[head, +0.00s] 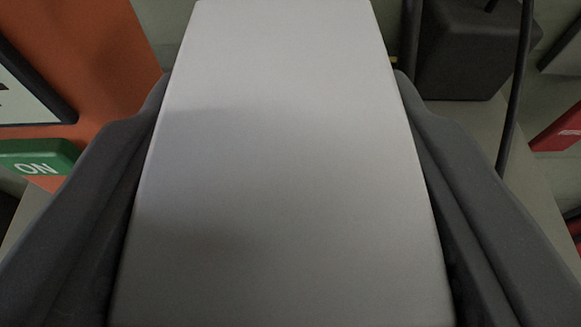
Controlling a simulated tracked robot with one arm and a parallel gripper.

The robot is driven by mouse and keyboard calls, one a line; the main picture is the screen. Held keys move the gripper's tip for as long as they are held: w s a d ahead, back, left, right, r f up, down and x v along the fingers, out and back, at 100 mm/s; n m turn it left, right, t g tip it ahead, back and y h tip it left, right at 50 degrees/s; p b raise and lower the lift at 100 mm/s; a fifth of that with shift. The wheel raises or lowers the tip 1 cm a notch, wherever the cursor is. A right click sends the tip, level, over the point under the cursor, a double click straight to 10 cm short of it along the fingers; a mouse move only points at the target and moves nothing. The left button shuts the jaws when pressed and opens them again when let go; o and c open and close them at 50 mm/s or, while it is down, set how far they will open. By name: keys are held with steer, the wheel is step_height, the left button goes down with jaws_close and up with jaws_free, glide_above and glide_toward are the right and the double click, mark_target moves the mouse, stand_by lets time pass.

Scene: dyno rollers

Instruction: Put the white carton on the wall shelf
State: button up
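The white carton (275,170) fills the middle of the head view, running from the bottom edge to the top edge. It is a plain, pale box with a soft shadow across it. My gripper (280,95) has one dark finger along each long side of the carton, and both appear to press against it. The carton hides what lies straight ahead. I cannot make out the wall shelf for certain; a grey flat surface (475,130) shows at right behind the carton.
An orange panel (95,45) with a green ON button (38,157) stands at left. A dark block (465,50) sits at upper right, with a black cable (515,100) hanging beside it. A red object (560,130) is at the right edge.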

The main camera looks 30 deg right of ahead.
steer(key=shift+f, duration=0.7)
steer(key=o, duration=1)
steer(key=shift+r, duration=0.1)
steer(key=v, duration=1.2)
steer(key=shift+s, duration=0.1)
